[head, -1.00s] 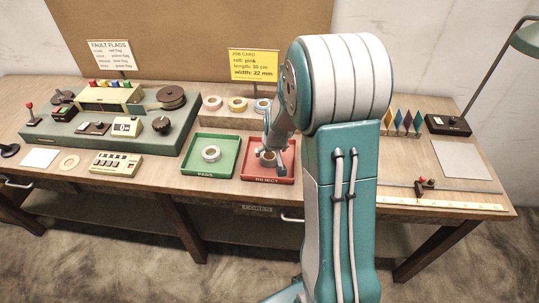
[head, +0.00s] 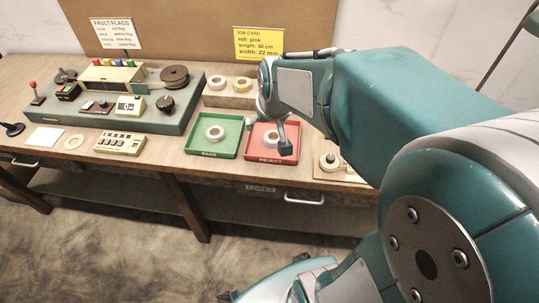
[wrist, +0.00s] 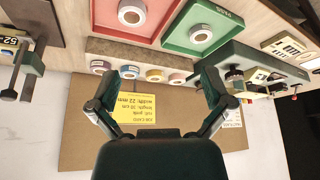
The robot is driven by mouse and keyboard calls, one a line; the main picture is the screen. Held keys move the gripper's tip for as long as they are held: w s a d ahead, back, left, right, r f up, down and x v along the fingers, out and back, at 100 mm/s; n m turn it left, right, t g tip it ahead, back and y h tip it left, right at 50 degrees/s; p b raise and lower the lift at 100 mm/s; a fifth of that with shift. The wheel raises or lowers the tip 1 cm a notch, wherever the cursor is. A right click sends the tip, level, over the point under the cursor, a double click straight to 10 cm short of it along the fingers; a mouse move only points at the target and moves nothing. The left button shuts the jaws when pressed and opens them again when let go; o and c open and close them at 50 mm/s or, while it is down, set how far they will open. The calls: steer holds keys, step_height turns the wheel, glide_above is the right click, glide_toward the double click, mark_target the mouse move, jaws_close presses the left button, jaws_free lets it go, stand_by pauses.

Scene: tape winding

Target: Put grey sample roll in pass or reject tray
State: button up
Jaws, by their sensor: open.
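A pale grey-white roll (head: 215,132) lies flat in the green PASS tray (head: 228,151); it also shows in the wrist view (wrist: 200,33). A second pale roll (head: 271,138) lies in the red REJECT tray (head: 262,157), partly hidden by my gripper in the head view and clear in the wrist view (wrist: 131,12). The two look alike, so I cannot tell by colour which is the grey sample. My gripper (head: 272,125) is over the back of the REJECT tray, raised and tilted. In the wrist view my gripper (wrist: 160,88) is open and empty.
A rack (wrist: 140,56) behind the trays holds several rolls, including a blue-grey one (wrist: 129,72). A yellow job card (head: 258,43) stands behind. The green test console (head: 180,122) is left of the trays. A roll on a wooden fixture (head: 330,162) sits right.

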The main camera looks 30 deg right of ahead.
steer(key=s+a+r, duration=0.2)
steer(key=s+a, duration=0.1)
steer(key=s, duration=0.4)
steer(key=s+a+r+n, duration=0.1)
steer(key=s+a+r, duration=0.2)
steer(key=s, duration=0.4)
steer(key=shift+s+a+r+t+y, duration=0.3)
steer(key=shift+a+r, duration=0.05)
